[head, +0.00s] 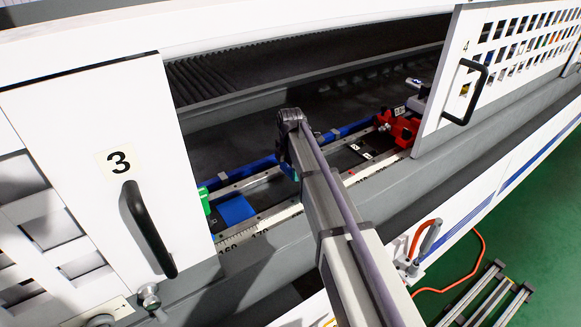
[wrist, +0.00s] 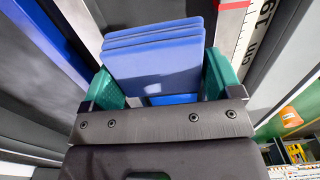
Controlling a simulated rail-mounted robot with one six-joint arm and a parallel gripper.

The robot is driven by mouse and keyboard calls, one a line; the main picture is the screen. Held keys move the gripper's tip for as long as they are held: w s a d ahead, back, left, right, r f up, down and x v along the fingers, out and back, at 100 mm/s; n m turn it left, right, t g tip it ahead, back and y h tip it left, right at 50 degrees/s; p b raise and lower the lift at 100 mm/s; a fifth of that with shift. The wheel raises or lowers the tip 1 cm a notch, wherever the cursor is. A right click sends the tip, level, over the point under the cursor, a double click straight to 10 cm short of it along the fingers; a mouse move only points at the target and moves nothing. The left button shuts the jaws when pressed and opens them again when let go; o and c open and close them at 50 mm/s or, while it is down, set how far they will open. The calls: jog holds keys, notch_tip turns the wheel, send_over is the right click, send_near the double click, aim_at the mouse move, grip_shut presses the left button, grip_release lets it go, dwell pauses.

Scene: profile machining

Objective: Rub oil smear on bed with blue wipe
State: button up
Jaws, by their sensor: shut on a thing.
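My gripper (wrist: 162,78) is shut on the blue wipe (wrist: 153,50) in the wrist view. The wipe looks like a folded, layered blue pad and sits between the two green fingers. In the head view my arm reaches through the opening between the doors, over the bed (head: 340,162). I cannot make out the oil smear in either view. Whether the wipe touches the bed cannot be told.
A flat blue piece (head: 235,210) and a green block (head: 205,201) lie at the left of the bed. A red clamp (head: 398,128) stands at the right. Door 3 (head: 95,150) and door 4 (head: 462,100) flank the opening. A scale strip (head: 262,225) runs along the front.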

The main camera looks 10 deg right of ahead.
notch_tip(320, 180, up, 3)
jog(key=p, duration=0.3)
jog(key=shift+r, duration=0.1)
jog(key=shift+f, duration=0.2)
